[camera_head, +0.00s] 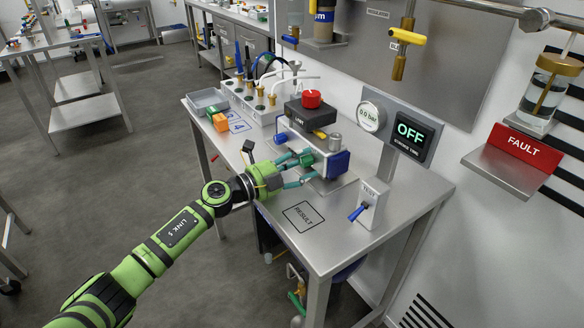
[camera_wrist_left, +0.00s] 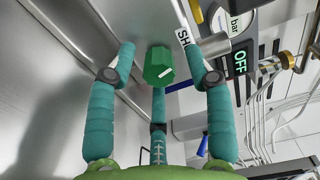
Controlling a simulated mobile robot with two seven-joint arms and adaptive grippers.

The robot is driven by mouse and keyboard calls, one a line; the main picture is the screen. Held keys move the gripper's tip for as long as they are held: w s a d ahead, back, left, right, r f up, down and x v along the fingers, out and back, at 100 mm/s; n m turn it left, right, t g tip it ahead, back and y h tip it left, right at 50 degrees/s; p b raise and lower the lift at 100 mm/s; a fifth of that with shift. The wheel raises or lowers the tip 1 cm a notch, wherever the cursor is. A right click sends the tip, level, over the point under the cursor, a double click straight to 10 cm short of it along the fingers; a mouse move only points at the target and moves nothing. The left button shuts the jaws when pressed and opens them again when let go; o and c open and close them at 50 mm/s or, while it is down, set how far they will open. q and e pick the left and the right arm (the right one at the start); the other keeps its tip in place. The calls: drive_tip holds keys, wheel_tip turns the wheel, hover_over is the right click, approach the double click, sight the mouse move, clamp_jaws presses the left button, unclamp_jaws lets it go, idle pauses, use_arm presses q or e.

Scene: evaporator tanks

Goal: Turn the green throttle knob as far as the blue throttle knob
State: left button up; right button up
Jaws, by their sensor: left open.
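The green throttle knob (camera_head: 306,159) sits on the front of a grey device on the table. In the left wrist view the green knob (camera_wrist_left: 158,67) is faceted, with a short white pointer mark that slants. My left gripper (camera_head: 301,169) is open, with teal fingers on both sides of the knob; it also shows in the left wrist view (camera_wrist_left: 159,74), with gaps between fingers and knob. A blue knob (camera_head: 281,138) sits farther left on the same device; its pointer is too small to read. My right gripper is not in view.
A red knob (camera_head: 311,98) on a black block is above the device. A box with a blue lever (camera_head: 357,212) stands to the right. An OFF display (camera_head: 410,132) and a gauge (camera_head: 371,116) are behind. The RESULT square (camera_head: 303,216) is bare.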

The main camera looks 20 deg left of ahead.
use_arm(q)
drive_tip(key=v, duration=1.1)
drive_tip(key=shift+s+a, duration=0.2)
drive_tip(key=shift+s, duration=0.15)
